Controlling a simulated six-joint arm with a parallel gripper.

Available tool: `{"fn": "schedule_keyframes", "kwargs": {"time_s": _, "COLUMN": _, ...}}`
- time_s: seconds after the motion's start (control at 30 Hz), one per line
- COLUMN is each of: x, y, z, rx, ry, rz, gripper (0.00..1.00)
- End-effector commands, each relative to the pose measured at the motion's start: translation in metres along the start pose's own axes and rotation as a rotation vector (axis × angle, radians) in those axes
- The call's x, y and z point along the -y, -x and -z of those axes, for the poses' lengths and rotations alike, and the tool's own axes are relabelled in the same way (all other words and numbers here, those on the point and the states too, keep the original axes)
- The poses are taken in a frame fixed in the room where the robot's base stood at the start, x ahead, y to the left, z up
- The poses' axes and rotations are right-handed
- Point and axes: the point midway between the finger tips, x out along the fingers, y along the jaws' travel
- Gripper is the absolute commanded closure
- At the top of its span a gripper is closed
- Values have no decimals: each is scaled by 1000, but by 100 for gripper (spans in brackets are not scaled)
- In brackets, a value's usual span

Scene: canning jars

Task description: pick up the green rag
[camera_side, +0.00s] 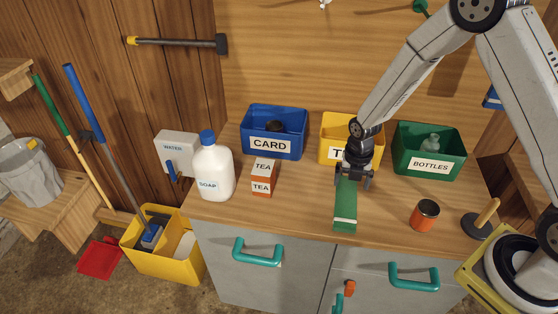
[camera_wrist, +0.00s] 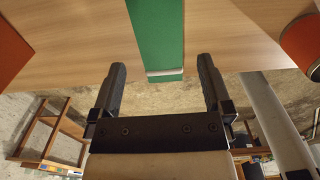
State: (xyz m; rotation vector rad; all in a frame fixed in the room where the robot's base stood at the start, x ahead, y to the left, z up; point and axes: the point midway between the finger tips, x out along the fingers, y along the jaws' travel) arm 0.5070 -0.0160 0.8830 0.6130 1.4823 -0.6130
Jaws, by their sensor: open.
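The green rag (camera_side: 345,207) is a long flat strip with a pale stripe near its front end. It lies on the wooden counter, its near end at the front edge. In the wrist view the green rag (camera_wrist: 156,35) runs down from the top, its striped end at the counter edge. My gripper (camera_side: 354,184) is open over the rag's far part, a finger to each side. In the wrist view my gripper (camera_wrist: 161,66) has its fingers apart with nothing between them. I cannot tell how high the fingertips are above the rag.
A yellow bin (camera_side: 329,150) stands behind my gripper, a blue CARD bin (camera_side: 272,117) and a green BOTTLES bin (camera_side: 456,166) beside it. A tea box (camera_side: 262,178) and soap bottle (camera_side: 213,170) stand left. An orange can (camera_side: 425,216) stands right, with clear counter between.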

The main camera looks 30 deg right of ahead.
Motion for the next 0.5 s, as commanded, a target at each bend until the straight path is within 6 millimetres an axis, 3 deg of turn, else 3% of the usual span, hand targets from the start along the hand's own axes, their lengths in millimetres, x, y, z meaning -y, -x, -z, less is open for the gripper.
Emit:
{"fn": "schedule_keyframes", "kwargs": {"time_s": 0.23, "x": 0, "y": -18, "z": 1, "rx": -2, "ry": -1, "rz": 2, "gripper": 0}}
{"fn": "schedule_keyframes", "kwargs": {"time_s": 0.5, "x": 0, "y": -22, "z": 0, "rx": 0, "ry": -2, "rz": 0, "gripper": 0}}
